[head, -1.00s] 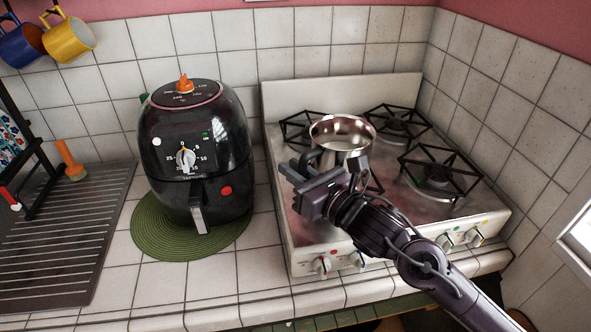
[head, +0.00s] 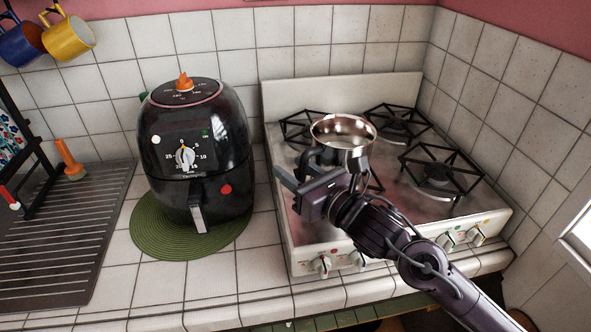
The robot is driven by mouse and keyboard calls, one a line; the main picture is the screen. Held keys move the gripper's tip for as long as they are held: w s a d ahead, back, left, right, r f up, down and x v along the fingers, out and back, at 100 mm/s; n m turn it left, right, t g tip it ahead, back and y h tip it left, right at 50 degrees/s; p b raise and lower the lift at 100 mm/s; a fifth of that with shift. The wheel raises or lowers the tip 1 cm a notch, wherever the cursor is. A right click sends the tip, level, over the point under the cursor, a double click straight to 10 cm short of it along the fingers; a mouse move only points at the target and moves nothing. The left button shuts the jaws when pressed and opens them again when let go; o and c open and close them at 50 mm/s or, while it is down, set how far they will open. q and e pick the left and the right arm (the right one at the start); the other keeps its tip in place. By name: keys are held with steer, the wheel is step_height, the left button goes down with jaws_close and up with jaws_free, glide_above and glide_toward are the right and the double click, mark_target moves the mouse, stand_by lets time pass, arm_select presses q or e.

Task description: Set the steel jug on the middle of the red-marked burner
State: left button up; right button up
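The steel jug (head: 343,134) is upright over the left side of the stove, at the front-left burner (head: 374,181). The jug and my gripper hide most of that burner, and I cannot tell how well the jug is centred. Its dark handle (head: 311,157) points toward the front left. My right gripper (head: 318,168) is at the handle, its fingers spread wide to either side. My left gripper is not in view.
The white stove (head: 300,238) has other black-grated burners at back left, back right (head: 397,125) and front right (head: 437,174). A black air fryer (head: 225,145) stands on a green mat (head: 150,232) to the left. Tiled walls close off the back and right.

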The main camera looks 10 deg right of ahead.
steer(key=b+v, duration=0.3)
steer(key=v, duration=0.4)
steer(key=shift+s+d, duration=0.2)
steer(key=shift+s, duration=0.15)
stand_by(0.4)
